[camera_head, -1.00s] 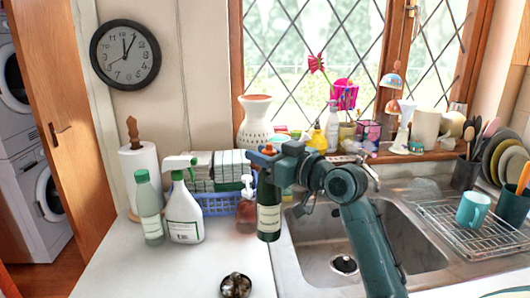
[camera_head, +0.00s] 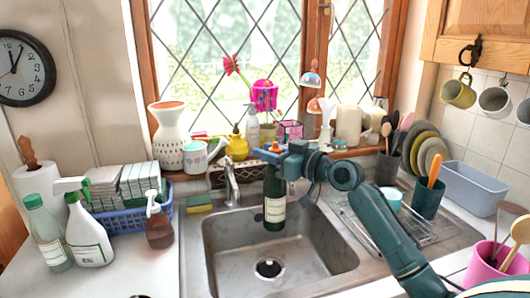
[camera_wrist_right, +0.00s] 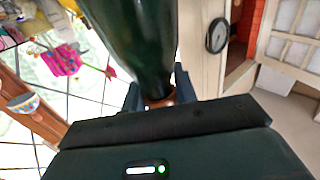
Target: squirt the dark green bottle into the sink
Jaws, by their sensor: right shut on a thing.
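The dark green bottle (camera_head: 274,203) has a pale label and hangs upright over the back part of the steel sink (camera_head: 225,255). My right gripper (camera_head: 272,152) is shut on its top, near the orange-brown cap. In the right wrist view the dark bottle (camera_wrist_right: 140,40) stretches away from my right gripper (camera_wrist_right: 160,98), whose fingers are on either side of its brown neck end. No liquid shows coming out of the bottle. My left gripper is not in view.
The faucet (camera_head: 231,182) stands at the sink's back left, near a sponge (camera_head: 199,204). Spray bottle (camera_head: 88,235), soap pump (camera_head: 159,224) and blue basket (camera_head: 125,219) stand on the left counter. A drying rack (camera_head: 365,228) is right of the sink. A drain (camera_head: 268,268) shows in the basin.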

